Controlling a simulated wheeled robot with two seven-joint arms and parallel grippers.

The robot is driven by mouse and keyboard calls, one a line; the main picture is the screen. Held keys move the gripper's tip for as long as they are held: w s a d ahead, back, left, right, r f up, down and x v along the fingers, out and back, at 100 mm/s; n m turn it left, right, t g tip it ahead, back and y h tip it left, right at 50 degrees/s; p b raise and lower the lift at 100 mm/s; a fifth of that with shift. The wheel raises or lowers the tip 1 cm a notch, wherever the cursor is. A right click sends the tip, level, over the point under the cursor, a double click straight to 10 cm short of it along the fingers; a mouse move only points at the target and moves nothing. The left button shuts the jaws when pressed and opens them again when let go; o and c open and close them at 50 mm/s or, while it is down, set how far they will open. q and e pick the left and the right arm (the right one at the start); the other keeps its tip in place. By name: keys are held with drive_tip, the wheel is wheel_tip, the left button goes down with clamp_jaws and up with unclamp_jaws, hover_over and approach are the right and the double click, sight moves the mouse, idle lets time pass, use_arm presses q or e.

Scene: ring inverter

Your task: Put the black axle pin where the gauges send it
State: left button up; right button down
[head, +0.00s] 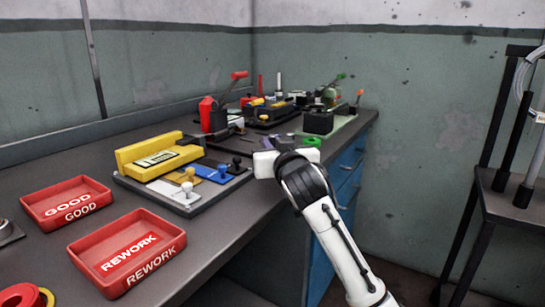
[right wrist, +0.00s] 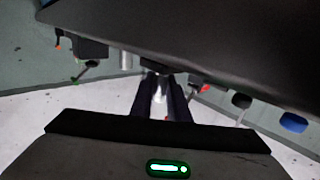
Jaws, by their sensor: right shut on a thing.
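My right gripper (head: 264,163) is over the right edge of the bench, right of the gauge board (head: 205,208). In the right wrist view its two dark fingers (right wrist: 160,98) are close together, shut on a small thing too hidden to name. I cannot make out the black axle pin for certain. A red GOOD tray (head: 38,214) and a red REWORK tray (head: 82,262) stand at the left, seemingly empty. My left gripper is out of view.
A red can (head: 207,115), a black case of parts (head: 268,115), a black box (head: 318,122) and a green ring (head: 311,142) lie farther back. A dark stand (head: 520,190) is at the right.

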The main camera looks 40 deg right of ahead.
drive_tip(key=shift+f, duration=0.85)
drive_tip(key=shift+f, duration=0.1)
drive_tip(key=c, duration=2.1)
unclamp_jaws()
drive_tip(key=shift+f, duration=0.2)
drive_tip(key=o, duration=0.4)
